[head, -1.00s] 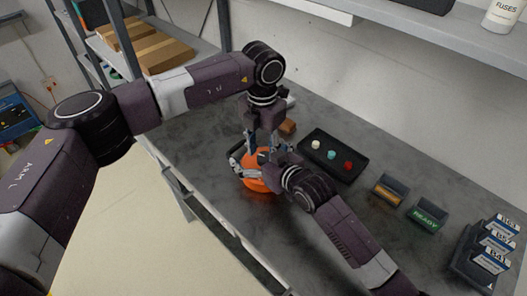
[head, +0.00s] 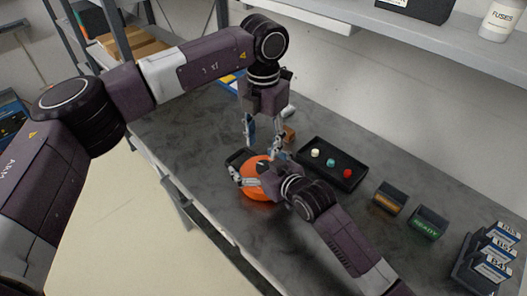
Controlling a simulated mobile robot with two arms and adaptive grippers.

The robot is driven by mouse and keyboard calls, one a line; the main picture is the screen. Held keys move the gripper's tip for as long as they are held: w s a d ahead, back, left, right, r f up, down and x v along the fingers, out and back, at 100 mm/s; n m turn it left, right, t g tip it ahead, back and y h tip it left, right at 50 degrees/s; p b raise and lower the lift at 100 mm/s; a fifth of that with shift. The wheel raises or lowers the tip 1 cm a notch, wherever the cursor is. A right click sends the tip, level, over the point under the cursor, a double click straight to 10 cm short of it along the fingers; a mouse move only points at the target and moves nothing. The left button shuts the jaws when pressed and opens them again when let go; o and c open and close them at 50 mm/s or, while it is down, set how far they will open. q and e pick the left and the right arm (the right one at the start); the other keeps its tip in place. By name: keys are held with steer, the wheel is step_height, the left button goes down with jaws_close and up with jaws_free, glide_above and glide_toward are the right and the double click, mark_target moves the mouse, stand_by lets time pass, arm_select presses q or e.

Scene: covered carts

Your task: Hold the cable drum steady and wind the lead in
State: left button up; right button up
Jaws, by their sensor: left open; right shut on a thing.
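The orange cable drum (head: 258,190) sits on the grey workbench, left of the black tray. A dark bar, perhaps its handle (head: 237,157), shows at its upper left. My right gripper (head: 245,173) reaches in from the lower right and is shut on the drum; its wrist hides much of the drum, and the exact grip point is unclear. My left gripper (head: 263,143) points down above the drum's far side, open, with its fingers apart. I cannot make out the lead or a crank.
The black tray (head: 348,181) holds white, teal and red buttons. An orange-lit box (head: 389,198), a READY box (head: 428,222) and a rack of labelled cards (head: 490,258) stand to the right. A small brown block (head: 289,133) lies behind the drum. A shelf (head: 400,35) overhangs the back.

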mark_target(264, 165)
arm_select(q)
steer(key=shift+a+r, duration=0.15)
steer(key=shift+r, duration=0.35)
steer(key=shift+w, duration=0.1)
step_height(264, 165, down, 8)
steer(key=n, duration=0.6)
steer(key=shift+f, duration=0.1)
stand_by(0.4)
steer(key=c, duration=1.2)
steer(key=shift+o, duration=0.2)
